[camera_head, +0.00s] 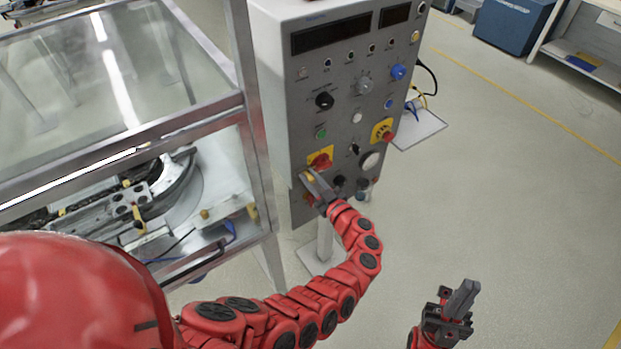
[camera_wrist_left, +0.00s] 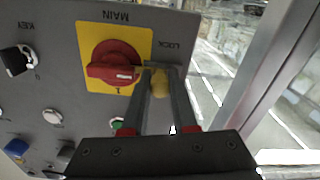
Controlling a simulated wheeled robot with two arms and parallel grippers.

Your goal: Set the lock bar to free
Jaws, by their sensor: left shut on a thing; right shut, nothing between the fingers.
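A red rotary switch (camera_wrist_left: 113,64) on a yellow plate marked MAIN sits on the grey control panel (camera_head: 345,110). In the head view the same switch (camera_head: 320,160) is low on the panel's left side. Right beside it, near the word LOCK, is the lock bar, whose brass-yellow part (camera_wrist_left: 160,84) shows between my left fingers. My left gripper (camera_wrist_left: 160,75) is shut on it; in the head view this gripper (camera_head: 308,180) reaches the panel just below the switch. The fingers hide part of the bar. My right gripper (camera_head: 462,293) is shut and empty, away from the panel.
A metal-framed glass enclosure (camera_head: 125,135) with machine parts inside stands left of the panel. The panel carries several other knobs and buttons, including a red one on yellow (camera_head: 387,136). The floor (camera_head: 500,190) to the right is clear.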

